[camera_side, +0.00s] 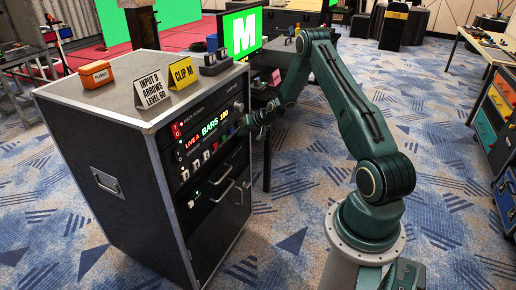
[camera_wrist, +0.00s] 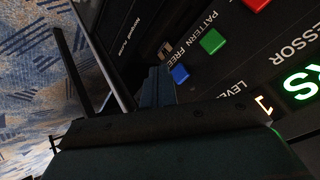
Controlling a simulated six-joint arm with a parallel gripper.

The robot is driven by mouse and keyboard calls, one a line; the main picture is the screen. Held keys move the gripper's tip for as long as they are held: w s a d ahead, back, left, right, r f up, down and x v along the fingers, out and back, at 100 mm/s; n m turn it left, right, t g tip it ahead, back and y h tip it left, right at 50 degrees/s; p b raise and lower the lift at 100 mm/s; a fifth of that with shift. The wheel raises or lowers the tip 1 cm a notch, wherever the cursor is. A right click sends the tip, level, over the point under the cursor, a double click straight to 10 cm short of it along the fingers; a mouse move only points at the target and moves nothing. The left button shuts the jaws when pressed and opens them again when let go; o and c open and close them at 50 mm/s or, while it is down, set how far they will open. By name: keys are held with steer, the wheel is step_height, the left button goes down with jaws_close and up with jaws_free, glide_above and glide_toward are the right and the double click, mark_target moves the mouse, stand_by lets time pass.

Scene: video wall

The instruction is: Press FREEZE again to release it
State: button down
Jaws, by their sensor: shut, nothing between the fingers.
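The black processor panel on the rack (camera_side: 205,135) reads "LIVE A" in red, "BARS" in green and a yellow number. In the wrist view, a red button (camera_wrist: 255,4), a green button (camera_wrist: 212,41) and a blue button (camera_wrist: 180,74) stand in a slanting row. A partly hidden label starting "FREE" (camera_wrist: 181,52) is printed near the blue one. My gripper (camera_wrist: 157,88) is shut and empty, its tip close to the blue button and that label; I cannot tell whether it touches. In the side view my gripper (camera_side: 246,124) is at the panel's right part.
On the rack top (camera_side: 115,95) stand an orange box (camera_side: 96,74), a white card (camera_side: 152,88) reading "INPUT B ARROWS LEVEL 60", a yellow "CLIP M" card (camera_side: 182,73) and a small dark device (camera_side: 215,63). A monitor (camera_side: 243,33) behind shows a white M on green. Handles (camera_side: 222,171) jut from the rack front.

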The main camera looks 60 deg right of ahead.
steer(key=shift+s, duration=2.35)
steer(key=w+a+r+n+g+y, duration=0.1)
steer(key=w+a+r+n, duration=0.15)
steer(key=a+r, duration=1.05)
steer(key=s+a+r+n+g, duration=0.1)
steer(key=s+a+r+n, duration=0.15)
steer(key=a+r, duration=0.35)
steer(key=s+a+r+n, duration=0.1)
steer(key=s+a+r, duration=0.25)
steer(key=r, duration=0.35)
steer(key=s+a+r+n, duration=0.1)
steer(key=s+a, duration=0.3)
steer(key=s, duration=0.4)
steer(key=s+a+r, duration=0.3)
steer(key=s+a, duration=0.2)
steer(key=s, duration=0.3)
steer(key=s+a+r+n+g, duration=0.1)
steer(key=s+a+r, duration=0.2)
steer(key=s, duration=0.4)
steer(key=shift+s+a+n, duration=0.3)
steer(key=shift+s+a, duration=0.1)
steer(key=shift+a, duration=0.35)
